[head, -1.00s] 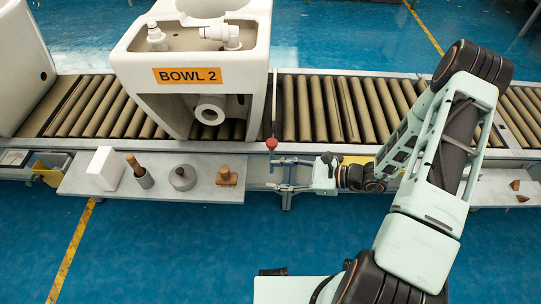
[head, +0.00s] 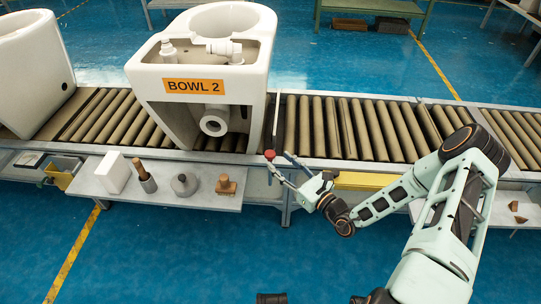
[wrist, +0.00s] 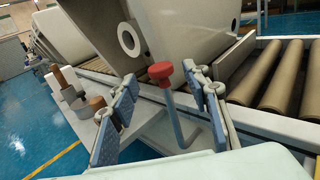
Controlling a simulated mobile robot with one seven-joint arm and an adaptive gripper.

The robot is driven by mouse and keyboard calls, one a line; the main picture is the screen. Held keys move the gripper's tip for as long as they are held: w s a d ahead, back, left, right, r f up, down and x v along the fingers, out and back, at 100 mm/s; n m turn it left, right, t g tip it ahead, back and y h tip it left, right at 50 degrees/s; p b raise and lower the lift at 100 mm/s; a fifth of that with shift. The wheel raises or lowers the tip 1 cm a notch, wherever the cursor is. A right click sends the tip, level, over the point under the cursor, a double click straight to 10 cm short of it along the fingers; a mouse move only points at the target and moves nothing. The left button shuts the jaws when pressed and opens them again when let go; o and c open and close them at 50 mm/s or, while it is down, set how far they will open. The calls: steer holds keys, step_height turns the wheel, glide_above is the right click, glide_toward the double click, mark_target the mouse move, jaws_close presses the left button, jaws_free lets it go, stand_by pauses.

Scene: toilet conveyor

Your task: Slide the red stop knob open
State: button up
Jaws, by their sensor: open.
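The red stop knob (head: 269,154) sits on a grey lever at the front edge of the conveyor, right of the bowl marked BOWL 2 (head: 195,88). In the wrist view the red knob (wrist: 160,71) tops a bent grey rod. My gripper (head: 281,164) is open just in front and to the right of the knob. In the wrist view its two blue-padded fingers (wrist: 160,92) stand on either side of the knob and rod, with visible space between. I cannot tell how far the knob lies beyond the fingertips.
A grey shelf (head: 205,200) to the left holds a white block, a wooden-handled tool, a grey round weight and a wooden stamp. The rollers right of the plate are clear.

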mark_target(273, 157)
steer(key=b+x, duration=0.1)
steer(key=x, duration=0.5)
steer(key=shift+c, duration=0.2)
jaws_close()
